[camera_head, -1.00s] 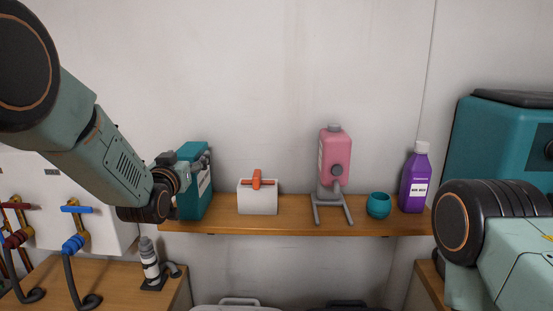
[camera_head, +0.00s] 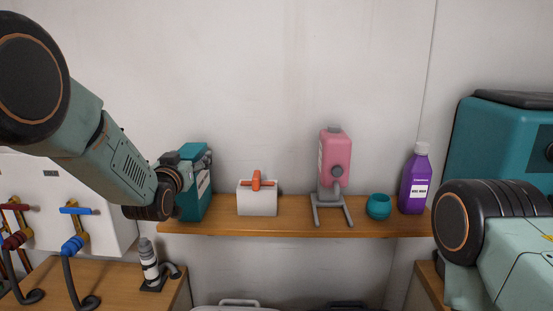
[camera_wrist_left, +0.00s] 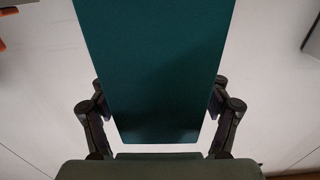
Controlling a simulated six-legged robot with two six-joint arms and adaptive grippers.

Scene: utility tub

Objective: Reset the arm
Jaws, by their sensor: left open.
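My left arm (camera_head: 115,165) comes in from the upper left and reaches down to the left end of the shelf. My left gripper (camera_head: 194,163) is open at the upper part of a teal box (camera_head: 192,205) standing there. The arm's end and the box overlap in the head view, so contact is hard to tell. In the left wrist view the teal box (camera_wrist_left: 155,60) fills the middle, with the open gripper's fingers (camera_wrist_left: 160,100) on either side of it. Part of my right arm (camera_head: 490,225) shows at the lower right; its gripper is out of view.
The wall above is clear.

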